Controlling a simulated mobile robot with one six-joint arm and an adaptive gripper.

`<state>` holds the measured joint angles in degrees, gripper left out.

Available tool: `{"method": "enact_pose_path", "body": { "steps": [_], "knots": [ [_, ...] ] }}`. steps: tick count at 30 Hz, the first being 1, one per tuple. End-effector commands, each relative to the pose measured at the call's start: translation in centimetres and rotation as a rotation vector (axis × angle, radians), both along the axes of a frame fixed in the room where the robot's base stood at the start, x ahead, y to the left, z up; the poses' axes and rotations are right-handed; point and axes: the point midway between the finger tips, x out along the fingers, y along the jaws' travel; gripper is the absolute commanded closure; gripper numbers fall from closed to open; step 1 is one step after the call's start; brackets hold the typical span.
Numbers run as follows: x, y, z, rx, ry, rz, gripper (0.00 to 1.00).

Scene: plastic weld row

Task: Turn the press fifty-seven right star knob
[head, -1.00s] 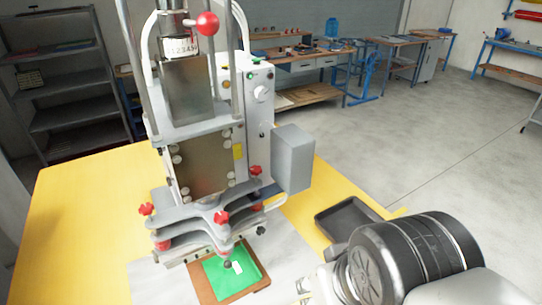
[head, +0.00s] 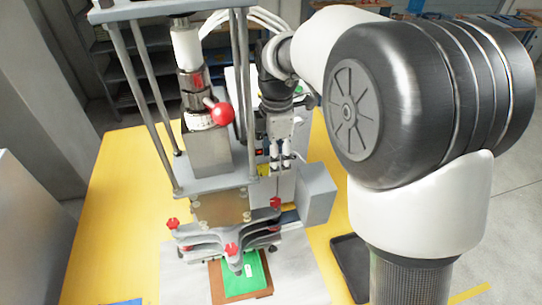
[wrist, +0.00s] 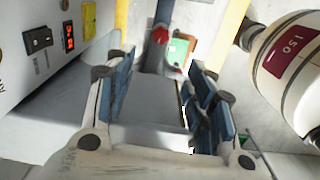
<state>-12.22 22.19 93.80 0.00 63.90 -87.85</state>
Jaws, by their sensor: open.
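The press (head: 215,155) stands on the yellow table. Its lower plate carries red star knobs: one at the left (head: 172,223), one at the front (head: 232,250), and the right star knob (head: 275,203) beside the grey box. My gripper (head: 281,167) points down behind the press columns, above the right knob in the picture and apart from it. In the wrist view my gripper (wrist: 162,68) is open, with nothing between its blue-padded fingers. A red knob (wrist: 160,35) shows beyond the fingertips there; which one it is I cannot tell.
A grey box (head: 318,195) juts out on the press's right side. A red ball lever (head: 222,114) and upright columns stand near my gripper. A control panel (wrist: 45,45) is close at the left in the wrist view. A black tray (head: 350,268) lies at the right.

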Motion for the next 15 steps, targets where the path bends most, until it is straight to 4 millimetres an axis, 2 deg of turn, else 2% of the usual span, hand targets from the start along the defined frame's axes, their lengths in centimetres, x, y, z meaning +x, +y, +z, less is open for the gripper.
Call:
{"method": "enact_pose_path", "body": {
  "steps": [5, 15],
  "knots": [
    [0.0, 0.1, -2.3, -0.001, 0.007, 0.012, 0.51],
    [-0.1, 0.0, -9.6, -0.001, 0.007, 0.009, 0.51]
  ]
}}
